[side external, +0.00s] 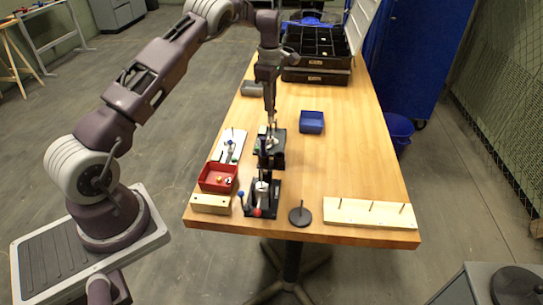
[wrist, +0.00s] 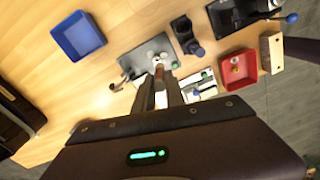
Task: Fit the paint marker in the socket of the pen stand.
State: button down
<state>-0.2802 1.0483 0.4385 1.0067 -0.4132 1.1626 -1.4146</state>
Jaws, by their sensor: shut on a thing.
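My gripper (side external: 270,120) points down over the grey fixture plate in the middle of the table. In the wrist view the fingers (wrist: 160,80) are close together, shut on a small pale piece (wrist: 157,62) that I take to be the paint marker. Most of it is hidden between the fingers. A black block with a round opening (wrist: 187,36), which looks like the pen stand, is just beyond the plate; in the side view the block (side external: 271,159) is on the near side of my gripper. The marker appears apart from that opening; its exact height is unclear.
The grey plate (wrist: 138,58) has a lever and green knob. Nearby are a blue bin (side external: 311,122), a red bin (side external: 217,178), a black clamp fixture (side external: 262,198), a white plate (wrist: 203,87), a dark disc (side external: 300,216) and a pegged board (side external: 370,212). The right table side is clear.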

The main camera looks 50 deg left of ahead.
jog(key=s+d+f, duration=0.3)
jog(key=d, duration=0.5)
jog(key=shift+d+f, duration=0.25)
jog(key=shift+f, duration=0.05)
jog(key=shift+f, duration=0.4)
dwell(0.7)
jog(key=shift+f, duration=0.4)
jog(key=shift+f, duration=0.2)
jog(key=shift+f, duration=0.6)
jog(key=shift+f, duration=0.35)
jog(key=shift+f, duration=0.3)
